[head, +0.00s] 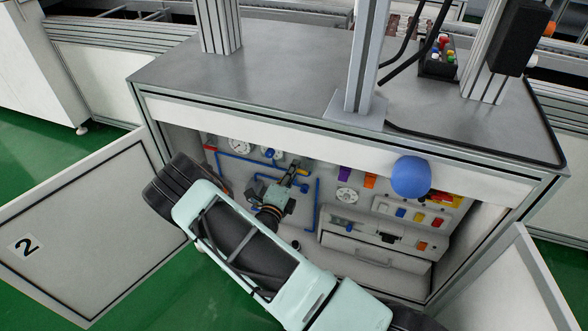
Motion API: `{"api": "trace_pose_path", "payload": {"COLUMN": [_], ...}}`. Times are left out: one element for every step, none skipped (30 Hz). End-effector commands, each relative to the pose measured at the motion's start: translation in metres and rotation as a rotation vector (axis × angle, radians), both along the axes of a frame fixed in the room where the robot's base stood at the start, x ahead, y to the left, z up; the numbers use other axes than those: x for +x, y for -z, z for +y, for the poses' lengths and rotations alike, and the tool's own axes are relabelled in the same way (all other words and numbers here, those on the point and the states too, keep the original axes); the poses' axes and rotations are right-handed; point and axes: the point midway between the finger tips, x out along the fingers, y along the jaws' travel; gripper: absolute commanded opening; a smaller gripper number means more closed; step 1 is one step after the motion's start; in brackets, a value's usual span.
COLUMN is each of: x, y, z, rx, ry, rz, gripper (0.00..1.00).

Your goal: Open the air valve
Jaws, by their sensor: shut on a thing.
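The air panel is inside the open cabinet, with blue pipes (233,158) on its back wall. My gripper (292,177) reaches into the cabinet from the front and is shut at a small fitting on the pipework, which I take to be the air valve (302,171). A small yellowish part shows by the fingertips. The gripper body covers most of the fitting, so the handle's angle cannot be told. A round gauge (239,145) is up and left of the gripper, and a second gauge (346,195) is to its right.
The left cabinet door (85,225), marked 2, and the right door (500,285) stand open. A blue dome (411,177) sits at the cabinet's upper front edge. A drawer-like box (375,252) and coloured switches (420,215) are right of the gripper. A metal post (367,60) rises from the top.

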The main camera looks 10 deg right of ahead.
Motion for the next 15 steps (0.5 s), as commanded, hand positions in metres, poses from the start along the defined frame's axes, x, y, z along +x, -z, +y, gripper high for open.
{"api": "trace_pose_path", "payload": {"x": [0.000,0.000,0.000,0.000,0.000,-0.001,-0.001,-0.001,-0.001,-0.001,-0.002,-0.002,-0.002,-0.002,-0.003], "y": [-0.003,-0.004,-0.005,-0.006,-0.007,-0.009,-0.010,-0.011,-0.013,-0.014,-0.015,-0.016,-0.017,-0.018,-0.019], "z": [0.000,0.000,0.000,0.000,0.000,0.000,-0.001,-0.001,-0.001,-0.002,-0.002,-0.003,-0.003,-0.003,-0.004], "rx": [0.022,0.039,0.063,0.082,0.102,0.131,0.154,0.177,0.210,0.234,0.260,0.293,0.318,0.343,0.376], "ry": [0.000,0.000,0.000,0.000,0.000,0.000,0.000,0.000,0.000,0.000,0.000,0.001,0.001,0.001,0.001], "rz": [-0.012,-0.021,-0.035,-0.046,-0.058,-0.075,-0.088,-0.101,-0.120,-0.134,-0.149,-0.168,-0.182,-0.196,-0.215], "gripper": [0.00,0.00,0.00,0.00,0.00,0.00,0.00,0.00,0.00,0.00,0.00,0.00,0.00,0.00,0.00]}}
